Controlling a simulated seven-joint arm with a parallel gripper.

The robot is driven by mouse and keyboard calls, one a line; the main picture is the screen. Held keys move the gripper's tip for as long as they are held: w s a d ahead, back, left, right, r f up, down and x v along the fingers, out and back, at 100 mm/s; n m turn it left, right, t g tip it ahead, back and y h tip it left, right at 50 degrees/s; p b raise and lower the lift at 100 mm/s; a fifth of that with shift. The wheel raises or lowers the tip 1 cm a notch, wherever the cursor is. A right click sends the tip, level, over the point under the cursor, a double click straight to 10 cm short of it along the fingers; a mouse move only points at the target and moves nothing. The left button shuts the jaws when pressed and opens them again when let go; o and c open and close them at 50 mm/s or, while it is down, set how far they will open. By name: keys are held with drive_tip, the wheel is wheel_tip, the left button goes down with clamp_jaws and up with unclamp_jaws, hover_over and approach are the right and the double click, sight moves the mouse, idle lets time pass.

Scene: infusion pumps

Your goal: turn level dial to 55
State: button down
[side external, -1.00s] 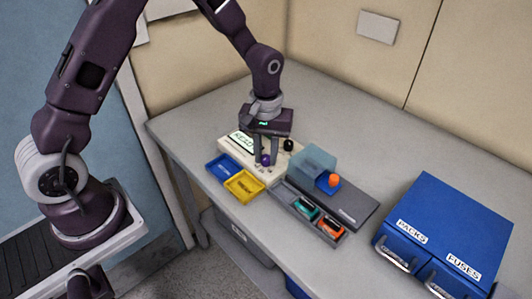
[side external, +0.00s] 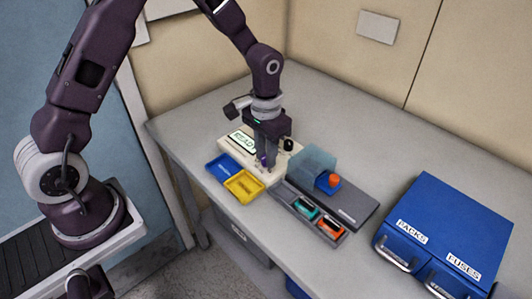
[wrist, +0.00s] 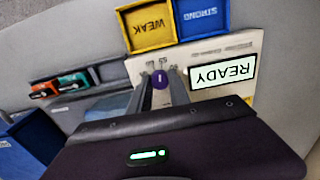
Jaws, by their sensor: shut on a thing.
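The level dial is a small purple knob (wrist: 160,79) with a pale pointer mark, on a cream pump panel (side external: 234,149). Small printed scale numbers (wrist: 160,63) lie around its far side in the wrist view, too blurred to read surely. My gripper (wrist: 162,84) points down at the panel, its two fingers shut on the knob from both sides. In the side view my gripper (side external: 265,164) hides most of the knob. The pump's lit display (wrist: 223,73) reads READY.
A blue STRONG tray (wrist: 202,17) and yellow WEAK tray (wrist: 149,25) sit in front of the panel. A black knob (side external: 288,145) stands behind. A grey unit with translucent cover (side external: 314,160), orange button (side external: 334,180) and teal and orange packs is at right, beside a blue drawer box (side external: 450,225).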

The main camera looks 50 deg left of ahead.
drive_tip(key=shift+m, duration=1)
drive_tip(key=c, duration=1.2)
unclamp_jaws()
wheel_tip(320, 180, up, 7)
drive_tip(key=shift+r, duration=0.1)
